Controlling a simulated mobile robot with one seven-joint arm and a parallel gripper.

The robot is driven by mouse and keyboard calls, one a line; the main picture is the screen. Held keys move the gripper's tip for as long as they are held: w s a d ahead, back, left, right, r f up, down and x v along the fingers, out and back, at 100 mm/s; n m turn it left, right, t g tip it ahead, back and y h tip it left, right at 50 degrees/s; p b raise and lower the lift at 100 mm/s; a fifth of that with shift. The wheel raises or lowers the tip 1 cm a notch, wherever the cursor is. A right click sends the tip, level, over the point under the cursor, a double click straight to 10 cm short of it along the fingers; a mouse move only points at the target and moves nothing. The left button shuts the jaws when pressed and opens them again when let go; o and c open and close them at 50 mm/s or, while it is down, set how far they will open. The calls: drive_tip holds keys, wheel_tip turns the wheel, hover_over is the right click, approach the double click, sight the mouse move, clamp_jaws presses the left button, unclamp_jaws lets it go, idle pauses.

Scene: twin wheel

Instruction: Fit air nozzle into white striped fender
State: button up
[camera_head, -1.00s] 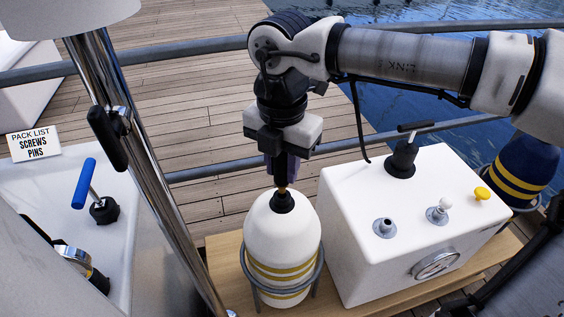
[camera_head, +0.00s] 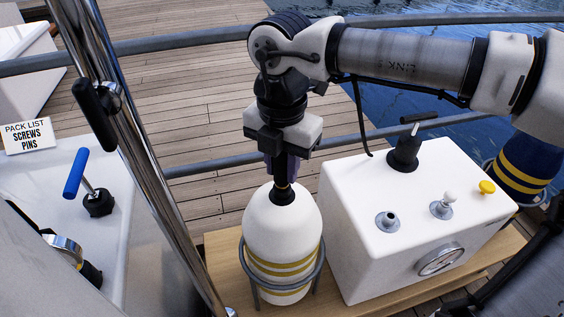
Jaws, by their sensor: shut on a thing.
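The white striped fender (camera_head: 283,225) stands upright in a grey ring holder (camera_head: 244,268) on a wooden shelf. It has yellow bands low down and a black fitting (camera_head: 283,197) at its top. My gripper (camera_head: 283,172) points straight down above it, shut on the air nozzle (camera_head: 284,186). Only a small dark part of the nozzle shows below the fingers. Its lower end meets the black fitting in this view. How deep it sits inside is hidden.
A white box (camera_head: 345,215) with a black lever (camera_head: 405,150), knobs and a gauge (camera_head: 440,259) stands close on the right. A dark blue striped fender (camera_head: 522,170) is behind it. A chrome pole (camera_head: 150,170) rises on the left. A grey rail (camera_head: 215,164) runs behind.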

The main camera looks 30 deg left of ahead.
drive_tip(key=shift+f, duration=0.15)
drive_tip(key=o, duration=1.1)
wheel_tip(320, 180, up, 14)
drive_tip(key=shift+p, duration=0.45)
drive_tip(key=shift+s+f, duration=0.1)
drive_tip(key=shift+f, duration=0.05)
